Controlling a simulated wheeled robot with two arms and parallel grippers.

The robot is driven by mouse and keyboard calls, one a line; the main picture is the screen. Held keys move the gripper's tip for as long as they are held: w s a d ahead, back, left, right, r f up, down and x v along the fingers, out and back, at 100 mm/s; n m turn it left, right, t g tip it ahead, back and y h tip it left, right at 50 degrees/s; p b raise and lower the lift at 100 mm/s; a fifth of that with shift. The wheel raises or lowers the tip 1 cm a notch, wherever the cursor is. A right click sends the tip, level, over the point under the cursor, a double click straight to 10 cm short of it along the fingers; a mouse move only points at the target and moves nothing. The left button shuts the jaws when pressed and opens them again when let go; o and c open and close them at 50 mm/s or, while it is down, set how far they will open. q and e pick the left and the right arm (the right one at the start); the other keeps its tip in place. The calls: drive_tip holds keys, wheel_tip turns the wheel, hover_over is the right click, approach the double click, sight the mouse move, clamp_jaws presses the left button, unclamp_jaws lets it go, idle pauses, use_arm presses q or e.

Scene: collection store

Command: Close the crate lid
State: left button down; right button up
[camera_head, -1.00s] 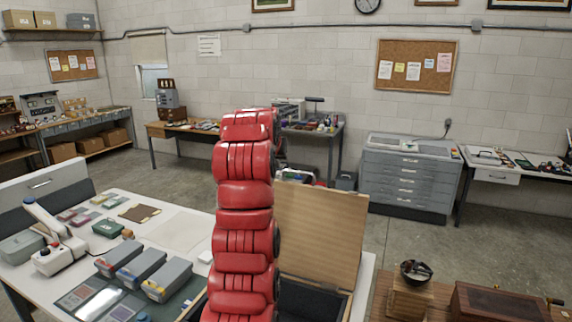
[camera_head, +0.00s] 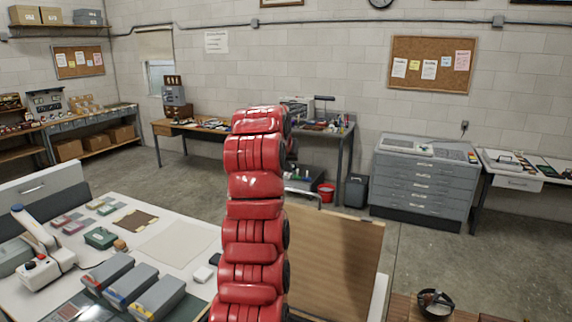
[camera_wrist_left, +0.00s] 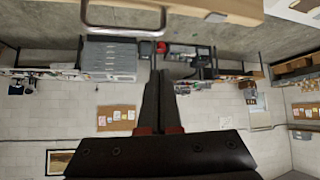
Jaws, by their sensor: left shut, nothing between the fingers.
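The wooden crate lid (camera_head: 335,262) stands raised, its broad brown face toward me, right of my red left arm in the head view. A metal loop handle (camera_head: 305,192) shows at its top edge. In the left wrist view, a pale wooden edge (camera_wrist_left: 215,8) and the metal loop handle (camera_wrist_left: 125,32) cross the top. My left gripper (camera_wrist_left: 160,75) is shut and empty, its dark fingers together just below the handle in that view. I cannot tell whether they touch it. My arm hides the gripper in the head view. The crate body is not clearly visible. My right gripper is not in view.
The white table (camera_head: 205,215) left of my arm holds grey boxes (camera_head: 130,285), a green box (camera_head: 100,237) and a white device (camera_head: 45,260). A dark bowl (camera_head: 435,303) stands at lower right. Open floor (camera_head: 430,250) lies behind the lid, before the grey drawer cabinet (camera_head: 425,175).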

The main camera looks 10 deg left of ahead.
use_arm(q)
drive_tip(key=p+x, duration=0.3)
drive_tip(key=x, duration=0.4)
drive_tip(key=s+b, duration=0.3)
drive_tip(key=s, duration=0.1)
drive_tip(key=shift+d+f+b, duration=0.1)
drive_tip(key=shift+f+b, duration=0.2)
drive_tip(key=shift+b, duration=0.1)
drive_tip(key=shift+w, duration=0.1)
